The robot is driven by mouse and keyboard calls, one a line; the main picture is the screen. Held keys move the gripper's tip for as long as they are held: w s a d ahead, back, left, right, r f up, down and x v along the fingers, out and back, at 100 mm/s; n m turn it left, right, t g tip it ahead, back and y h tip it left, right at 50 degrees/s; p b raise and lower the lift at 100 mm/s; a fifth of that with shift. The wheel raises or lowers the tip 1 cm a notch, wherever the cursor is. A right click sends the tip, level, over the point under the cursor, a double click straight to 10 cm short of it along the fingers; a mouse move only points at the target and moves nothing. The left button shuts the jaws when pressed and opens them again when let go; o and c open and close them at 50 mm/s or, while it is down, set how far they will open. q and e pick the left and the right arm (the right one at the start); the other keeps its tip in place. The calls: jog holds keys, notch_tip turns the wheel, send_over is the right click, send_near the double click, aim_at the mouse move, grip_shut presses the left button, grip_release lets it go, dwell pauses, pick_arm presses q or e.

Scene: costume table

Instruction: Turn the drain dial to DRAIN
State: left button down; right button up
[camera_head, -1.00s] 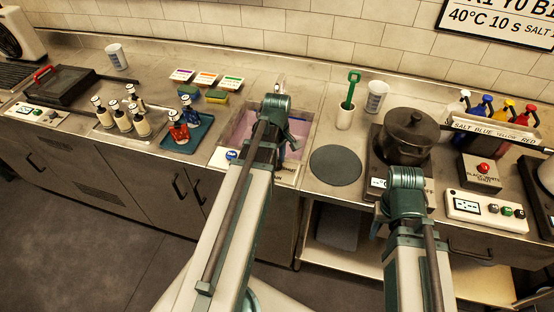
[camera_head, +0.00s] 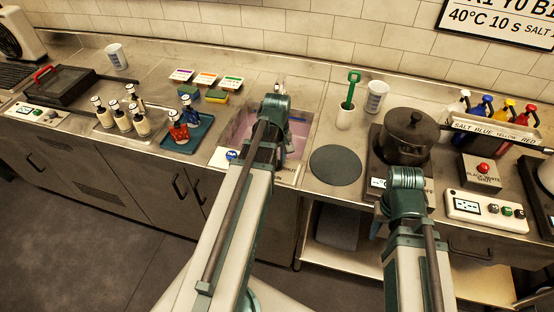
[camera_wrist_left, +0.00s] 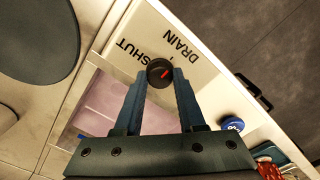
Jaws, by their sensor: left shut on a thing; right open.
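The drain dial (camera_wrist_left: 160,73) is a round black knob with a red mark, on a white panel (camera_wrist_left: 205,80) printed SHUT and DRAIN. In the left wrist view the red mark slants to the upper right, toward the DRAIN side. My left gripper (camera_wrist_left: 161,82) is shut on the dial, one finger on each side. In the head view my left arm (camera_head: 275,115) reaches over the sink front and hides the dial. My right gripper (camera_head: 405,185) is open beside the pot, its fingertips hard to make out.
The sink (camera_head: 241,125) holds pinkish liquid. A blue button (camera_head: 231,155) sits on the same panel. A blue tray (camera_head: 190,143) with red and blue bottles is left of the sink. A dark round mat (camera_head: 335,166) and a black pot (camera_head: 407,140) are right of it.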

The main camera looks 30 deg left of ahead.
pick_arm(q)
jog(key=c, duration=0.5)
grip_release()
jog(key=shift+r, duration=0.2)
notch_tip(320, 180, up, 14)
jog(key=p, duration=1.4)
jog(key=shift+f, duration=0.25)
jog(key=s+d+f+m+b, duration=0.2)
jog(key=d+m, duration=0.3)
jog(key=d, duration=0.3)
jog(key=s+d+f+m+b, duration=0.3)
jog(key=d+m, duration=0.2)
jog(key=d, duration=0.4)
jog(key=s+d+f+m+y+b, duration=0.1)
jog(key=s+d+f+m+b, duration=0.2)
jog(key=d+m, duration=0.2)
jog(key=d, duration=0.3)
jog(key=shift+s+d, duration=0.2)
